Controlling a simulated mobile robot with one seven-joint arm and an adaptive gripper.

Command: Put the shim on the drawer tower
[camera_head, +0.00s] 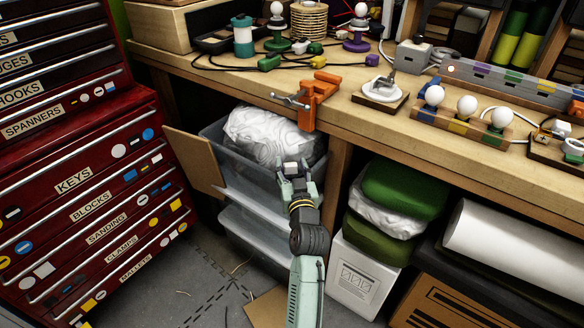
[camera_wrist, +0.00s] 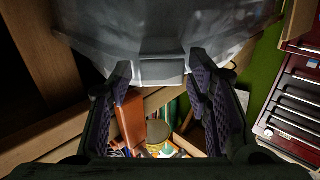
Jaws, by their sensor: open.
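A stack of translucent plastic drawers (camera_head: 265,232) stands under the bench; I take it as the drawer tower. Its open top holds a white wrapped bundle (camera_head: 268,138). My gripper (camera_head: 294,172) is open in front of the upper part of the stack, near its front right side. A small pale grey block shows around the fingertips in the head view (camera_head: 291,168).
An orange clamp (camera_head: 318,98) hangs on the bench edge above my gripper. A brown board (camera_head: 194,158) juts out left of the stack. A red tool chest (camera_head: 85,190) stands at left. A white box (camera_head: 362,280) and green bundles (camera_head: 402,190) stand at right.

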